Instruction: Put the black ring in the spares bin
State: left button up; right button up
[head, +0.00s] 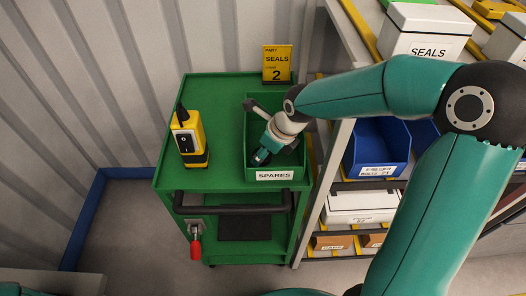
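The green spares bin (275,176) stands on the right side of the green cart top, with a white SPARES label on its front wall. My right arm comes in from the right, and its gripper (261,157) points down into the bin, near the front left inside corner. Something dark shows at the fingertips, but I cannot tell whether it is the black ring or part of the gripper. I see no black ring clearly anywhere else. The finger gap is too small and shaded to read. My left gripper is not in view.
A yellow and black handheld device (188,138) stands on the cart's left side. A shelf with blue bins (377,148) and boxes is close on the right.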

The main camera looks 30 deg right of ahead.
jog(key=shift+f+b, duration=0.4)
jog(key=shift+f, duration=0.05)
jog(key=o, duration=0.7)
jog(key=shift+c, duration=0.2)
jog(key=shift+r, duration=0.15)
jog(key=shift+r+p, duration=0.2)
jog(key=shift+p, duration=0.15)
jog(key=p+v, duration=0.8)
jog(key=v, duration=0.4)
jog(key=shift+r, duration=0.3)
jog(key=shift+s+f, duration=0.1)
